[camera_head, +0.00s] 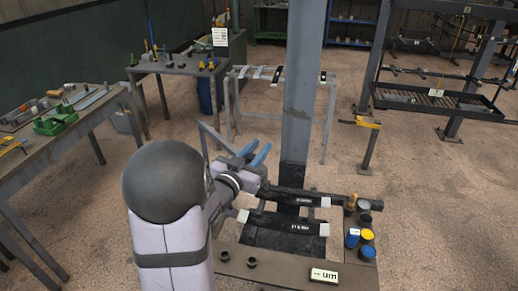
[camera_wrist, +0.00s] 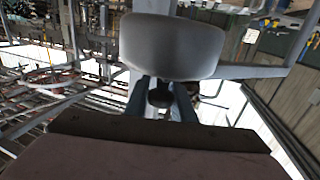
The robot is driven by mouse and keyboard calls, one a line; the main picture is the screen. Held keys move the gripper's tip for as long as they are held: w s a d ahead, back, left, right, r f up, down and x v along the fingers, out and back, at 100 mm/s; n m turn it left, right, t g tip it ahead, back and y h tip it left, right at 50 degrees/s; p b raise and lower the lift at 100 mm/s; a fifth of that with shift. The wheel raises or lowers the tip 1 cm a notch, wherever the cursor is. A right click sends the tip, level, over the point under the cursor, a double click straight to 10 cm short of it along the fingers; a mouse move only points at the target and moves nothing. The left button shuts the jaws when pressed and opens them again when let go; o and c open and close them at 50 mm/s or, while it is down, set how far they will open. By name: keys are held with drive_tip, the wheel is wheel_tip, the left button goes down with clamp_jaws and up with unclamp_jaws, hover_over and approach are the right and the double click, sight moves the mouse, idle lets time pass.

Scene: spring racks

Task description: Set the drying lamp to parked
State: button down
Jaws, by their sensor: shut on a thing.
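My gripper (camera_head: 257,152) is out in front of the column, its two blue fingers pointing up and to the right. In the wrist view the fingers (camera_wrist: 162,88) are shut on a small dark knob (camera_wrist: 160,97). A rounded pale grey housing (camera_wrist: 172,45), which looks like the drying lamp's head, sits just beyond the knob. A grey bar (camera_wrist: 245,71) runs to the right from beside it. In the head view a thin grey bar (camera_head: 216,139) shows beside my gripper; the lamp head cannot be clearly made out there. No lamp setting mark is readable.
A grey upright column (camera_head: 302,85) stands right behind my gripper. Below are two dark labelled bars (camera_head: 292,226) and a brown bench (camera_head: 228,264) with several cups and jars. A tool table (camera_head: 178,66) is at the back left.

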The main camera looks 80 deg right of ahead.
drive_tip(key=w+a+m+g+y, duration=0.4)
drive_tip(key=w+a+g, duration=0.1)
drive_tip(key=w, duration=0.4)
drive_tip(key=w+a+m+g+y, duration=0.4)
drive_tip(key=w+a+m+g, duration=0.1)
drive_tip(key=w, duration=0.4)
drive_tip(key=shift+w+a+g+p, duration=0.3)
drive_tip(key=shift+a+g+p, duration=0.15)
drive_tip(key=shift+a, duration=0.95)
drive_tip(key=c, duration=1.5)
unclamp_jaws()
drive_tip(key=shift+c, duration=0.2)
drive_tip(key=shift+r, duration=0.1)
wheel_tip(320, 180, up, 10)
drive_tip(key=p, duration=0.2)
drive_tip(key=shift+p, duration=0.35)
drive_tip(key=shift+c, duration=0.6)
